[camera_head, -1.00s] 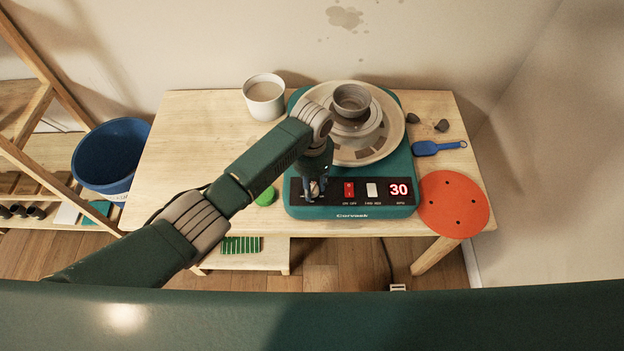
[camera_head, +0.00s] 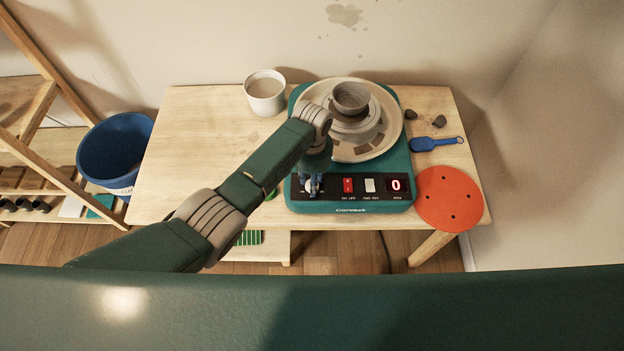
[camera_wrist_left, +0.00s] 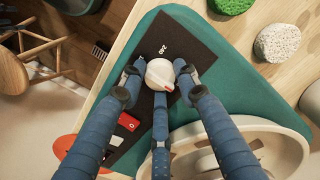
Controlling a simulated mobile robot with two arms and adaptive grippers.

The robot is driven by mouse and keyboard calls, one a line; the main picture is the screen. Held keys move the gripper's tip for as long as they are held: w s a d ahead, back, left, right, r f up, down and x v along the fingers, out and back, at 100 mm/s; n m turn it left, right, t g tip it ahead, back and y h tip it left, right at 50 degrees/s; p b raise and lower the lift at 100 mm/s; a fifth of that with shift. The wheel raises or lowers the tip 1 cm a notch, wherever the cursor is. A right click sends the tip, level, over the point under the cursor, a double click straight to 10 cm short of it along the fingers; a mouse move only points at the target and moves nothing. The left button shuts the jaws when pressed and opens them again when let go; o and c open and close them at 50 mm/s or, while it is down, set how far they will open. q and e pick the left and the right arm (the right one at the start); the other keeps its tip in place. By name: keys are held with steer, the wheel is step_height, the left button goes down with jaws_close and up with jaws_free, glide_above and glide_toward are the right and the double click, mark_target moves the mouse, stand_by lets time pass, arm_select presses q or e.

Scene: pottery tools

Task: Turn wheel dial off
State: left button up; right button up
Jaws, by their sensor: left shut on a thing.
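The teal pottery wheel (camera_head: 405,165) stands on the wooden table, with a grey clay pot (camera_head: 351,98) on its round wheel head. Its black front panel has a red switch (camera_head: 348,185), a white switch (camera_head: 370,185) and a display (camera_head: 396,185) reading 0. My left gripper (camera_head: 311,184) is at the left end of the panel. In the left wrist view the white dial (camera_wrist_left: 160,74) with a red mark sits between the blue fingers of my left gripper (camera_wrist_left: 160,82), which are shut on it. My right gripper is in neither view.
A white cup (camera_head: 265,93) stands left of the wheel. An orange disc (camera_head: 450,199), a blue tool (camera_head: 435,144) and dark lumps (camera_head: 439,121) lie on the right. A blue bucket (camera_head: 115,152) stands at the far left.

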arm_select(q)
steer(key=o, duration=1.2)
steer(key=shift+w+r, duration=0.1)
steer(key=shift+r, duration=0.45)
step_height(320, 180, up, 11)
steer(key=shift+f, duration=0.1)
